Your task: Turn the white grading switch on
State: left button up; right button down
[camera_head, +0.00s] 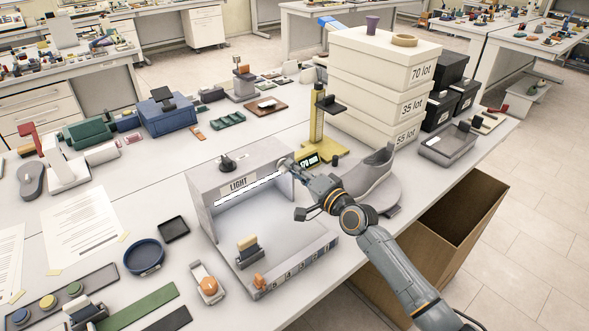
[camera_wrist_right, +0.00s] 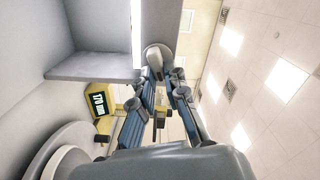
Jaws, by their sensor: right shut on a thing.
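The grey grading box (camera_head: 196,190) stands on the table with a "LIGHT" label (camera_head: 238,184) on its front. A bright white strip (camera_head: 262,186) shows under its hood. My right gripper (camera_head: 290,168) is at the hood's upper right corner. In the right wrist view my right gripper (camera_wrist_right: 166,76) is shut on a pale rounded piece (camera_wrist_right: 157,54), apparently the white grading switch, beside the hood's end and the bright strip. The fingers hide part of it, and its on or off position cannot be told. My left gripper is not in view.
A grey shoe (camera_head: 370,178) on a round stand is close to my right arm. A yellow gauge (camera_head: 318,128) with a "170 mm" display stands behind the gripper. Stacked white lot boxes (camera_head: 376,85) rise at the back. A small brush-like block (camera_head: 248,250) sits on the box's base.

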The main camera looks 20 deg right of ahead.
jog(key=m, duration=0.4)
jog(key=shift+f, duration=0.2)
dwell(0.4)
jog(key=c, duration=1.4)
grip_release()
jog(key=shift+d, duration=0.1)
jog(key=shift+o, duration=0.2)
jog(key=v, duration=1.2)
